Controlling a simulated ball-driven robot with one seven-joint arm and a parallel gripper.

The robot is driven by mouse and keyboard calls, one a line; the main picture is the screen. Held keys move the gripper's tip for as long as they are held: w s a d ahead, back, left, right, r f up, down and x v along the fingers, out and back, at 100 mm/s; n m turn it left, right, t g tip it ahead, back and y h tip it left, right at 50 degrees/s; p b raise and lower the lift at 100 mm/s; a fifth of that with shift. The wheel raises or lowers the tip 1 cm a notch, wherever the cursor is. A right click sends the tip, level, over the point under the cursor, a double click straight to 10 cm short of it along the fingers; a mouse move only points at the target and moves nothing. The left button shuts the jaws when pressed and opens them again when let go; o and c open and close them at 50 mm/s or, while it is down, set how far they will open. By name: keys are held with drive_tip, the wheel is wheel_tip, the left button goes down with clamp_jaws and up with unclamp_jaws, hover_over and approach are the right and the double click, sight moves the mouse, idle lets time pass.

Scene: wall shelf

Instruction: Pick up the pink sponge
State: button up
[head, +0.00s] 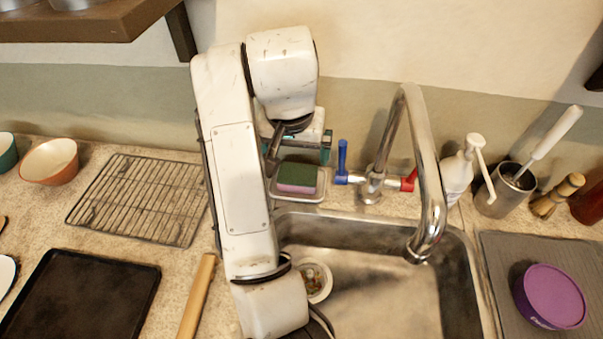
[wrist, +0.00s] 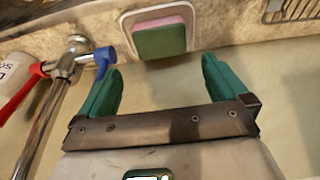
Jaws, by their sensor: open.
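The pink sponge (head: 297,178) has a dark green top face and lies in a pale dish (head: 313,196) behind the sink's back left corner. In the wrist view the sponge (wrist: 160,37) shows its green face and a pink edge, in the dish beyond my fingertips. My gripper (wrist: 161,75) has two teal fingers spread wide with nothing between them. In the head view my gripper (head: 299,150) is just behind the sponge, partly hidden by my arm. The fingers look apart from the sponge.
The faucet (head: 430,200) with blue (head: 342,160) and red (head: 410,180) handles stands right of the dish. The sink (head: 385,290) is in front, with a small cup (head: 319,282) inside. A wire rack (head: 138,198) lies left. A soap bottle (head: 457,175) stands further right.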

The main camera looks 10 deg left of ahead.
sight(298, 173)
drive_tip(key=x, duration=0.9)
drive_tip(key=shift+a+f, duration=0.1)
drive_tip(key=shift+f, duration=0.05)
drive_tip(key=c, duration=0.7)
drive_tip(key=shift+c, duration=0.2)
